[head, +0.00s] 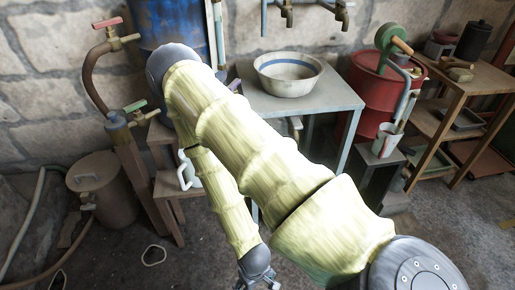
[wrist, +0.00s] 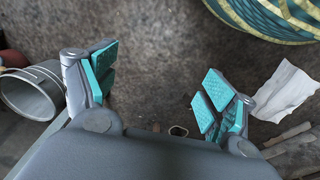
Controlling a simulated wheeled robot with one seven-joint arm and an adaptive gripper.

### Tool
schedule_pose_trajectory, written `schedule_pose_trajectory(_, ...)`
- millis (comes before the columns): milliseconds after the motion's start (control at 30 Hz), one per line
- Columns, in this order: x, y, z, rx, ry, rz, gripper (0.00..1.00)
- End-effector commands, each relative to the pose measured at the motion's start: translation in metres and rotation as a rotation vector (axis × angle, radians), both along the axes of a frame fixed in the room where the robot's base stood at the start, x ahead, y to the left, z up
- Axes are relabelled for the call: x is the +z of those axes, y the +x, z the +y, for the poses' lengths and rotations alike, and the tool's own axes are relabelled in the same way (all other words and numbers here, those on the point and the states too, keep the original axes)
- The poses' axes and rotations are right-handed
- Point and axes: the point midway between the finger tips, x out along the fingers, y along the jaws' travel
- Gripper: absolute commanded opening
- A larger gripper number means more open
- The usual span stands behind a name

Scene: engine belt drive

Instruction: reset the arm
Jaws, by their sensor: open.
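My arm, in a pale yellow-green sleeve, crosses the middle of the head view and bends down at its far joint. My gripper (head: 260,278) hangs low at the bottom edge of the head view, partly cut off. In the wrist view my gripper (wrist: 160,85) is open, its teal-padded fingers wide apart. Nothing is between the fingers, and bare dark floor shows beyond them.
A grey table (head: 335,98) with a white basin (head: 288,75) stands behind my arm. A red drum (head: 372,100) and wooden bench (head: 450,90) are right. Pipes and a brown canister (head: 105,190) are left. The wrist view shows a metal bucket (wrist: 35,92) and white paper (wrist: 285,92).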

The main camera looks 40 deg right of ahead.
Motion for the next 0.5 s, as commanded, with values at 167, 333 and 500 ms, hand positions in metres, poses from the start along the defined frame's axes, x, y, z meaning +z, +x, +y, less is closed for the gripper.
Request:
schedule_pose_trajectory(167,-0.005,-0.031,0.015,0.028,0.029,0.028,0.84)
schedule_pose_trajectory(333,-0.006,-0.034,0.017,0.031,0.033,0.029,0.84)
schedule_pose_trajectory(500,-0.006,-0.034,0.017,0.031,0.032,0.030,0.84)
